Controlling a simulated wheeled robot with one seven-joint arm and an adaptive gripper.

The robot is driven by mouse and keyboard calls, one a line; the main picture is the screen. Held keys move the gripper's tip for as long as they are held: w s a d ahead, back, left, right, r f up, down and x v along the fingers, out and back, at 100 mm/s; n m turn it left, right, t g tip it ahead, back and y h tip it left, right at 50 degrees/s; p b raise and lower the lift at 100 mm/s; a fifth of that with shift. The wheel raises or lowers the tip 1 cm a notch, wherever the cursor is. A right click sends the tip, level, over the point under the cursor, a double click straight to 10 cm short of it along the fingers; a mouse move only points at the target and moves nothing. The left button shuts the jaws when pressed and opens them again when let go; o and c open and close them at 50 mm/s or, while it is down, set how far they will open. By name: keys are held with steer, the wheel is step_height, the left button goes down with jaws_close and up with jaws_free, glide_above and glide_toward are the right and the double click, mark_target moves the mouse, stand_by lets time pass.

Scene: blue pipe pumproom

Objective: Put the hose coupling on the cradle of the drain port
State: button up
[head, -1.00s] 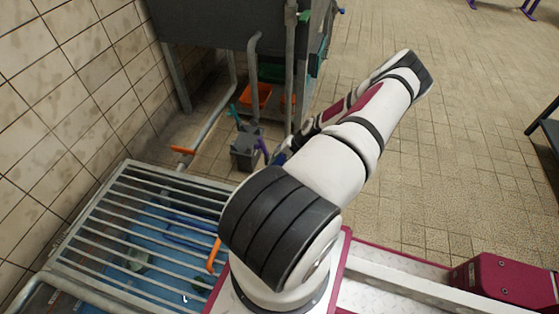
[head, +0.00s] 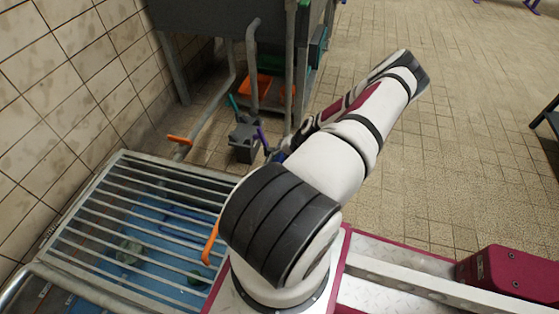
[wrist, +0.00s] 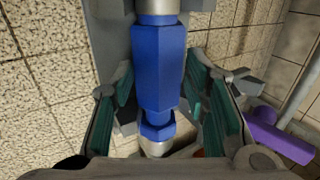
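The hose coupling (wrist: 157,65), a blue hexagonal body with silver ends, lies between the fingers of my gripper (wrist: 160,85) in the wrist view. The teal finger pads stand on both sides of it, with narrow gaps showing, so the gripper looks open around it. Grey metal (wrist: 110,30) lies behind the coupling; whether the coupling rests on it I cannot tell. In the head view my gripper (head: 278,154) is small and partly hidden by my arm, beside a grey block-like fitting (head: 244,143) with a teal lever. A purple handle (wrist: 278,138) is at the right of the wrist view.
A grey tank on legs (head: 205,35) stands behind, with orange trays (head: 257,86) beneath. A pipe with an orange handle (head: 180,140) runs along the tiled wall. A metal grating (head: 110,215) over a blue basin is at left. The tiled floor at right is mostly clear.

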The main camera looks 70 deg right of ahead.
steer(key=shift+o, duration=1)
steer(key=v, duration=1.2)
